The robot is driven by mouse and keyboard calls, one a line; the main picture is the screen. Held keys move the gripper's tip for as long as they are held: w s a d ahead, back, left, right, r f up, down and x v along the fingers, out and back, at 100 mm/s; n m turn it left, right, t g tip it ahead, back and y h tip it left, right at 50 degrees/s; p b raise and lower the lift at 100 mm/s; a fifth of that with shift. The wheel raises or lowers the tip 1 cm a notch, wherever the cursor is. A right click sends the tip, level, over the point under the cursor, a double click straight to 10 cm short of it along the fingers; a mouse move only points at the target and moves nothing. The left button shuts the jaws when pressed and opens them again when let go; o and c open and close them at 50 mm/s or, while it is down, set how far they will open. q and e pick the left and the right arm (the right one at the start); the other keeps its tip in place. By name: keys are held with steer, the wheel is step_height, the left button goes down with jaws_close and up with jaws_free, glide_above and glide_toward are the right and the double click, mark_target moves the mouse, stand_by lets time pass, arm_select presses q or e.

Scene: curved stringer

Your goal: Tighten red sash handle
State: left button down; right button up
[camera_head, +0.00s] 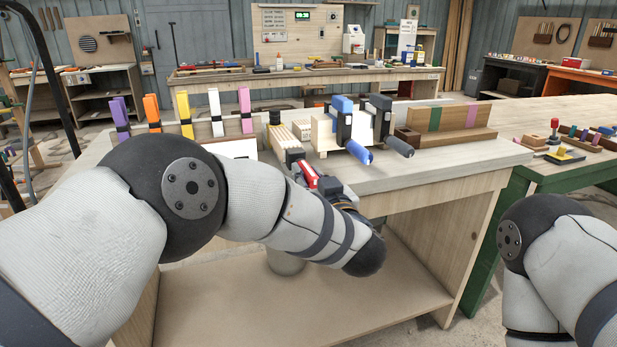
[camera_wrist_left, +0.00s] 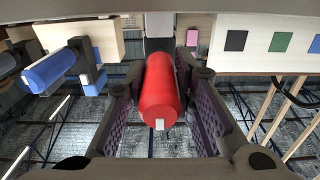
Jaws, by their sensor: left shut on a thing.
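The red sash handle (camera_head: 308,174) is at the front edge of the near workbench, partly hidden by my left gripper (camera_head: 322,184). In the left wrist view the red handle (camera_wrist_left: 160,95) is a rounded cylinder pointing toward the camera, with a small pale square on its end. My left gripper (camera_wrist_left: 163,88) has its purple-padded fingers on both sides of it, shut on it. To its right in the head view are a blue handle (camera_head: 359,153) and a grey-blue handle (camera_head: 400,147) on black clamps. My right gripper is out of view; only its arm shows at lower right.
Light wooden strips (camera_head: 290,132) lie behind the red handle. Purple, orange, yellow, white and pink clamps (camera_head: 215,112) stand in a rack at the left. A green-sided bench (camera_head: 560,160) adjoins.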

arm_select(q)
steer(key=shift+f, duration=0.15)
steer(key=c, duration=1.3)
jaws_free()
steer(key=shift+c, duration=0.2)
steer(key=shift+s, duration=0.15)
steer(key=v, duration=1.2)
